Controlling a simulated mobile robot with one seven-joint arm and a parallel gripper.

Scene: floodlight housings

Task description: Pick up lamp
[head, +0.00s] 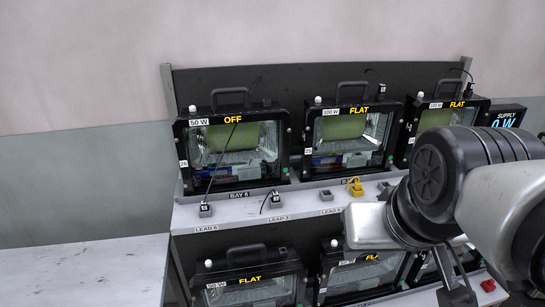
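Several black floodlight housings stand in two rows. The upper left housing (235,150) is marked 50 W and OFF. The upper middle housing (350,139) is marked FLAT, as is the upper right housing (447,122), partly behind my arm. In the lower row, the left housing (250,279) and middle housing (362,276) also read FLAT. My gripper (457,296) is at the lower right, in front of the lower right housing; its fingers are small and partly cut off.
A supply display (507,117) reads 0 W. A pale bench top (85,270) at the left is bare.

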